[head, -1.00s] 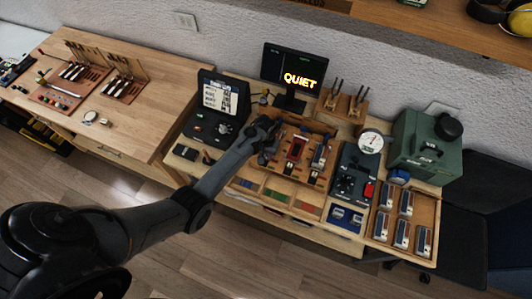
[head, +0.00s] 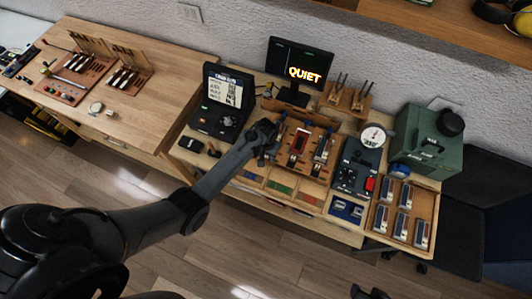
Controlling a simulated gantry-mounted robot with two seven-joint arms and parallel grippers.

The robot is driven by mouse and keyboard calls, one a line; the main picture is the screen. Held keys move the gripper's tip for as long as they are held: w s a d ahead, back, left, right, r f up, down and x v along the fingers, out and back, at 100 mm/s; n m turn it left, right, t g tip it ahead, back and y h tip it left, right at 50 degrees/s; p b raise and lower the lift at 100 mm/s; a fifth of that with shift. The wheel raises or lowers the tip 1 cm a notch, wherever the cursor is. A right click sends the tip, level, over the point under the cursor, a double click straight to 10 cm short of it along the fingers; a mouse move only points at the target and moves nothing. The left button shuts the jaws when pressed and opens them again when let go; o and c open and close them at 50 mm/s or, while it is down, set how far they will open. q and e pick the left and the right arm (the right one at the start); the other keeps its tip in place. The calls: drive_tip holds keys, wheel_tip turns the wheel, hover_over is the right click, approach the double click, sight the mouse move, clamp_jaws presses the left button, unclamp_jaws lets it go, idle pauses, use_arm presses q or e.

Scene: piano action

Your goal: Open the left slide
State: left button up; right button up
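My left gripper (head: 265,150) is over the left part of the wooden action tray (head: 312,172) on the bench. It is small, dark and seen from behind, so I cannot tell whether its fingers are apart or touching anything. In the tray, a red block (head: 300,142) stands right of the gripper, with a blue and metal piece (head: 322,148) further right. The gripper and forearm hide the tray's left side; I cannot make out the left slide. A dark part at the bottom edge seems to be my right gripper (head: 370,292), low and away from the bench.
A black case (head: 222,100) stands left of the tray, and a monitor (head: 300,70) reading QUIET stands behind. A dark control box (head: 355,168), a dial gauge (head: 373,135) and a green machine (head: 428,140) are to the right. Compartments with coloured pieces lie in front.

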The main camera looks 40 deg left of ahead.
use_arm(q)
drive_tip(key=shift+r, duration=0.1)
drive_tip(key=shift+w+r, duration=0.1)
drive_tip(key=shift+r, duration=0.45)
wheel_tip(320, 180, up, 10)
drive_tip(key=shift+f, duration=0.2)
